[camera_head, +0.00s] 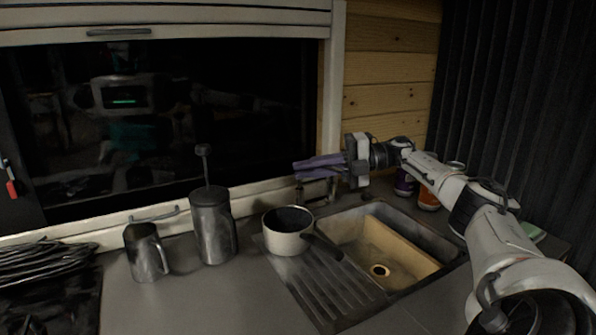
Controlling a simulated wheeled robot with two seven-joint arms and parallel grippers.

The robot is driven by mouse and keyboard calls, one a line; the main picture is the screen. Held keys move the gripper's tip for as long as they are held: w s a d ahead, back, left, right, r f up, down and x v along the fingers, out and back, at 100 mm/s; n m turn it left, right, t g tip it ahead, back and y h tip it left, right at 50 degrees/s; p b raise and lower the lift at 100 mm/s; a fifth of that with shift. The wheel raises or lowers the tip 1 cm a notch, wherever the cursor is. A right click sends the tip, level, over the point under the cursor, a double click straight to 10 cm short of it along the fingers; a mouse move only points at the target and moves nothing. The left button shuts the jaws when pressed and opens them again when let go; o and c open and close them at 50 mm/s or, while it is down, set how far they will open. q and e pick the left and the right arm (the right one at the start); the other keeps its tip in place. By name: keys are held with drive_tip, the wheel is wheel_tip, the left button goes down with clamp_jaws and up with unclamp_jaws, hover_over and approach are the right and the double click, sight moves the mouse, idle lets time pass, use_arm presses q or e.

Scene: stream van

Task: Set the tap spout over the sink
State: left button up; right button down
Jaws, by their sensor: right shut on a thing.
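The sink (412,256) is a brown basin set in the counter at the right, with a drain hole at its front. The metal tap (331,188) stands at the sink's back left edge, behind the pot. My right gripper (318,166) reaches in from the right with its purple fingers pointing left. Its fingers are shut on the top of the tap, at the spout, and hide most of it. Which way the spout points is hard to see. My left gripper is not in view.
A white pot (287,232) stands on the drainer (318,287), its dark handle reaching toward the sink. A dark plunger pot (213,226) and a metal jug (145,252) stand left.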

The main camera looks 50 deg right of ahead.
drive_tip(key=shift+d+r, duration=0.1)
drive_tip(key=shift+r, duration=0.1)
drive_tip(key=c, duration=1.9)
unclamp_jaws()
drive_tip(key=shift+w, duration=0.1)
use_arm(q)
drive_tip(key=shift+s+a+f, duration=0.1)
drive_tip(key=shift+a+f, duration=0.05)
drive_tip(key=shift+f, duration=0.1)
use_arm(e)
drive_tip(key=shift+o, duration=0.4)
drive_tip(key=shift+f, duration=0.15)
use_arm(q)
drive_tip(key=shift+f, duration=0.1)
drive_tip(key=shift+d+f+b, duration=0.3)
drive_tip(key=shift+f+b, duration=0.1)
drive_tip(key=shift+b, duration=0.45)
use_arm(e)
drive_tip(key=v, duration=0.7)
drive_tip(key=shift+s, duration=0.25)
drive_tip(key=shift+d, duration=0.1)
